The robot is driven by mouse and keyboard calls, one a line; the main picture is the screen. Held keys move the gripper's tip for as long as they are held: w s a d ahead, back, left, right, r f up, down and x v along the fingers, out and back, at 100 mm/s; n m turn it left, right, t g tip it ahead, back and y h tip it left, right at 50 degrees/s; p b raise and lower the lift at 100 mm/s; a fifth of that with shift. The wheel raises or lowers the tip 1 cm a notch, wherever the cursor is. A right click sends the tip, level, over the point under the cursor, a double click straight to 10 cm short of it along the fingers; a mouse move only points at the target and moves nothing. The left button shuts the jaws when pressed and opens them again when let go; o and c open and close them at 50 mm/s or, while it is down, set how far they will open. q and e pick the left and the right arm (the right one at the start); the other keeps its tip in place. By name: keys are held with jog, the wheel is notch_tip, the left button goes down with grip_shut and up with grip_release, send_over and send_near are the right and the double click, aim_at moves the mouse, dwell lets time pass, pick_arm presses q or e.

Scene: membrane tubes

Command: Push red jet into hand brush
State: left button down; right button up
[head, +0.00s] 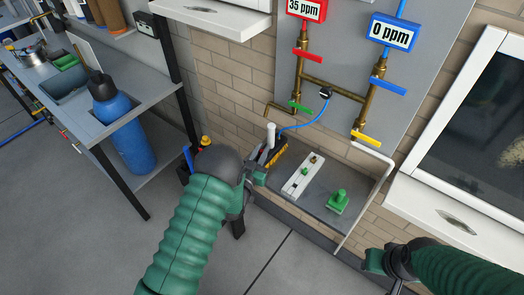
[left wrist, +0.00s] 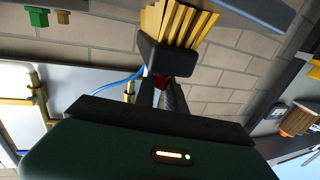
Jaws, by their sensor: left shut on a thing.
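The hand brush (head: 276,152) shows yellow bristles and a dark body at the left end of the grey shelf. In the left wrist view its dark block (left wrist: 168,58) and yellow bristles (left wrist: 178,22) are straight ahead of my fingers. My left gripper (head: 258,177) is beside the brush; in the left wrist view its fingers (left wrist: 165,88) are shut on a small red piece, seemingly the red jet (left wrist: 161,82). The jet lies at the brush's dark block; how far it is in is hidden. My right gripper (head: 378,262) is low at right, away from the shelf, its jaws unclear.
On the grey shelf (head: 318,207) lie a white holder (head: 298,181) with small coloured pieces and a green part (head: 337,202). Brass pipes with coloured valve handles (head: 366,138) rise behind. A workbench with a blue bottle (head: 135,150) stands left. A white-framed window is at right.

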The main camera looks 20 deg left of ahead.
pick_arm(q)
jog(key=shift+f, duration=0.25)
jog(key=c, duration=1.3)
grip_release()
jog(key=s+r+g, duration=0.1)
jog(key=s+g, duration=0.4)
jog(key=s, duration=0.5)
jog(key=s+r+g+y, duration=0.1)
jog(key=s+g, duration=0.4)
jog(key=s, duration=0.6)
jog(key=s+r+n+g, duration=0.1)
jog(key=s+g, duration=0.4)
jog(key=s, duration=0.5)
jog(key=shift+s+a+r+y, duration=0.1)
jog(key=shift+s+r+y, duration=0.1)
jog(key=shift+r, duration=0.15)
jog(key=shift+s+a+r+y, duration=0.1)
jog(key=shift+r+y, duration=0.1)
jog(key=shift+r, duration=0.15)
